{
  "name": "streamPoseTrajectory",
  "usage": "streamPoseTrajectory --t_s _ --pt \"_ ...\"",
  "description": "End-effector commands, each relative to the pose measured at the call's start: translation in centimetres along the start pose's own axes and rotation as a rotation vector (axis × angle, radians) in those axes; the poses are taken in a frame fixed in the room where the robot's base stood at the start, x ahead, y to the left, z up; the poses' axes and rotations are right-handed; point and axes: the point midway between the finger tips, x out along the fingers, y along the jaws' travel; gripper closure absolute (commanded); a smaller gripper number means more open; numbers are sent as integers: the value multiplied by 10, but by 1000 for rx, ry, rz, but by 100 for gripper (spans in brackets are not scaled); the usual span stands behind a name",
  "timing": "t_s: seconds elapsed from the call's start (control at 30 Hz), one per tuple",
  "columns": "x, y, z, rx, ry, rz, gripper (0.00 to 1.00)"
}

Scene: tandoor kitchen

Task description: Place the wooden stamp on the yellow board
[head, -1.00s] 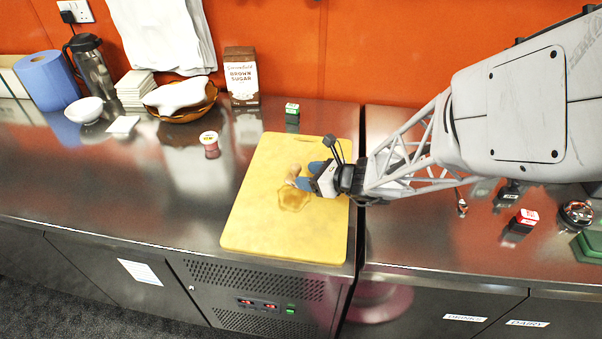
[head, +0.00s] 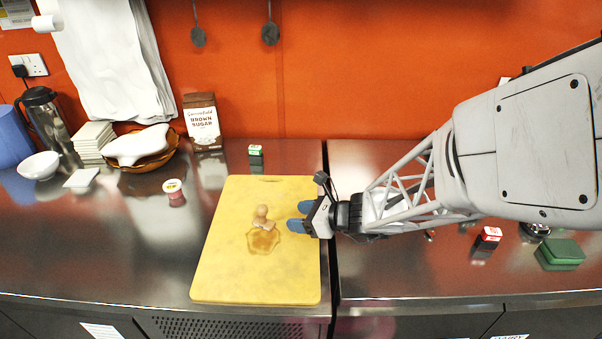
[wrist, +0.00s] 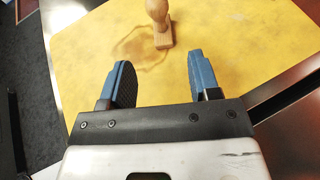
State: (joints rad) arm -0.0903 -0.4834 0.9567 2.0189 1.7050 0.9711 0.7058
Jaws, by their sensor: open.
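The wooden stamp (head: 262,214) stands upright on the yellow board (head: 222,270), its base at the far edge of a brown wet-looking ring mark. In the wrist view the stamp (wrist: 160,25) is ahead of the fingertips, apart from them, on the yellow board (wrist: 240,40). My gripper (head: 293,216) is open and empty, over the board's right part, just right of the stamp. In the wrist view my gripper (wrist: 160,75) shows two blue fingers spread wide with nothing between them.
A red-and-white cup (head: 174,192) stands left of the board. A green box (head: 255,153) is behind it. A brown sugar carton (head: 202,122) and an orange bowl (head: 150,155) stand at the back. The counter front-left is clear.

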Motion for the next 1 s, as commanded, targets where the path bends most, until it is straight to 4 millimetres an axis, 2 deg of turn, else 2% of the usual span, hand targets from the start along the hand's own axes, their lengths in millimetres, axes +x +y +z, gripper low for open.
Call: streamPoseTrajectory --t_s 0.67,0.87,1.0 --pt "-2 2 2 -21 7 8 43" --pt "-18 15 16 -152 51 57 43" --pt "-40 31 30 -327 112 123 43"
